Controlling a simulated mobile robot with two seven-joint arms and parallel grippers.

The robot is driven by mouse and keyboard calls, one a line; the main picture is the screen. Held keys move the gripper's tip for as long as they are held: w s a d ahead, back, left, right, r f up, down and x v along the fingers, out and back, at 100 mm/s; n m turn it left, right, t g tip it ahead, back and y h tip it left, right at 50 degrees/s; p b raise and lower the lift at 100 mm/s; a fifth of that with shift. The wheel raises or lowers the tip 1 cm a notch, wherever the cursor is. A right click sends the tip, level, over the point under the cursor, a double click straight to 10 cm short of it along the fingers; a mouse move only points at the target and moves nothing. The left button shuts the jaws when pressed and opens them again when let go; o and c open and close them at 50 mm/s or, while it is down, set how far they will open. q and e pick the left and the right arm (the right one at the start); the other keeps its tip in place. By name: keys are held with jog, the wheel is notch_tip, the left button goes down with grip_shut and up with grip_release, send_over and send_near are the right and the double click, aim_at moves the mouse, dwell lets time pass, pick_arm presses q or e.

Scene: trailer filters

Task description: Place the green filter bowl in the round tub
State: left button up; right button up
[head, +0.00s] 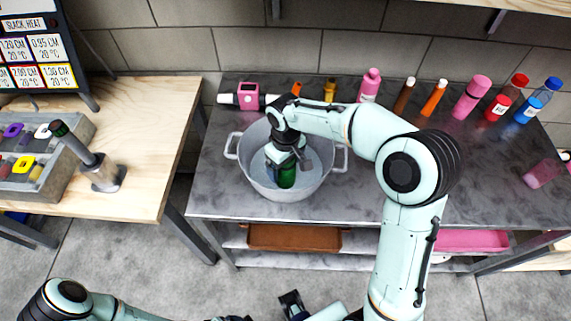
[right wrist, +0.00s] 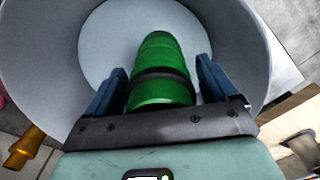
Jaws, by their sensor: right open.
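The green filter bowl (head: 287,177) is inside the round grey tub (head: 258,182), which stands on the left part of the dark marbled table. In the right wrist view the bowl (right wrist: 160,92) shows a dark band around it, with the tub's pale inner wall (right wrist: 45,60) around it. My right gripper (right wrist: 160,67) reaches down into the tub, its two blue fingers open on either side of the bowl, with gaps visible. Whether the bowl touches the tub floor is not clear. My left gripper (head: 291,304) is low at the bottom edge, partly cut off; its jaws are unclear.
Several bottles and filters, including a pink one (head: 471,97) and an orange one (head: 434,98), stand along the table's back. A pink device (head: 249,96) is behind the tub. A wooden table (head: 130,130) with a grey bin (head: 40,160) is left. The front middle tabletop is clear.

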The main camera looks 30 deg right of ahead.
pick_arm(q)
jog(key=shift+w+r+p, duration=0.2)
jog(key=shift+r+p, duration=0.2)
jog(key=shift+r, duration=0.1)
jog(key=shift+w+r+p, duration=0.15)
jog(key=shift+r+p, duration=0.25)
jog(key=shift+r, duration=0.05)
pick_arm(e)
notch_tip(320, 180, up, 12)
jog(key=shift+f, duration=0.1)
